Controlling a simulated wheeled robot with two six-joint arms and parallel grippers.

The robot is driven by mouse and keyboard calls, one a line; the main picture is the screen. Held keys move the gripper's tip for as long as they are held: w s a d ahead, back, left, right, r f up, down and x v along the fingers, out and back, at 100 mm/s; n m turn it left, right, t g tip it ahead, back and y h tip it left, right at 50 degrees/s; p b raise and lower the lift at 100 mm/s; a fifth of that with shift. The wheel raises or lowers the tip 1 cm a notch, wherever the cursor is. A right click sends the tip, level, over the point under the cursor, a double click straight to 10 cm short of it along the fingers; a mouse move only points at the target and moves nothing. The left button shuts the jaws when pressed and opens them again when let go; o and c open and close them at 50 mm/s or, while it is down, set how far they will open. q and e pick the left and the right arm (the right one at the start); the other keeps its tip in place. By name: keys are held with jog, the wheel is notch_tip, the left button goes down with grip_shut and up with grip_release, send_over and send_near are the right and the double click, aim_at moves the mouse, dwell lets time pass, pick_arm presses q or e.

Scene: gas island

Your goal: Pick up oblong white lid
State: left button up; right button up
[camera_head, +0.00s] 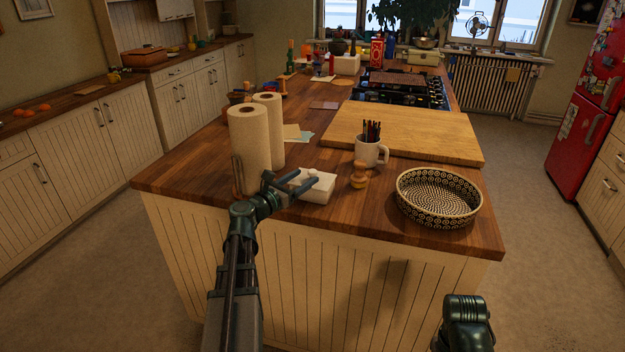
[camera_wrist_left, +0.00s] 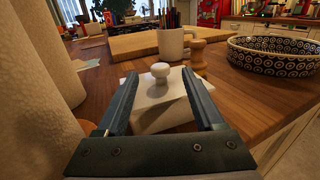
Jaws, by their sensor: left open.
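The oblong white lid (camera_head: 314,179) has a round knob on top and sits on a white box-shaped dish (camera_head: 318,197) near the front edge of the island. In the left wrist view the lid (camera_wrist_left: 150,92) lies between and ahead of the fingers, with its knob (camera_wrist_left: 160,72) upright. My left gripper (camera_head: 291,183) is open, at the left side of the lid in the head view. In the left wrist view its fingers (camera_wrist_left: 162,105) are spread to either side of the lid, with nothing held. My right gripper is not in view.
Paper towel rolls (camera_head: 249,150) stand close on the left. A wooden stamp-like object (camera_head: 359,176), a white mug of pencils (camera_head: 367,152) and a patterned round dish (camera_head: 438,198) stand to the right. A large cutting board (camera_head: 430,138) lies behind.

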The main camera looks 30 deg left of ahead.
aim_at(310, 173)
pick_arm(q)
jog(key=w, duration=0.3)
jog(key=shift+w+d+r, duration=0.1)
jog(key=shift+w+d, duration=0.05)
jog(key=shift+d, duration=0.05)
grip_shut()
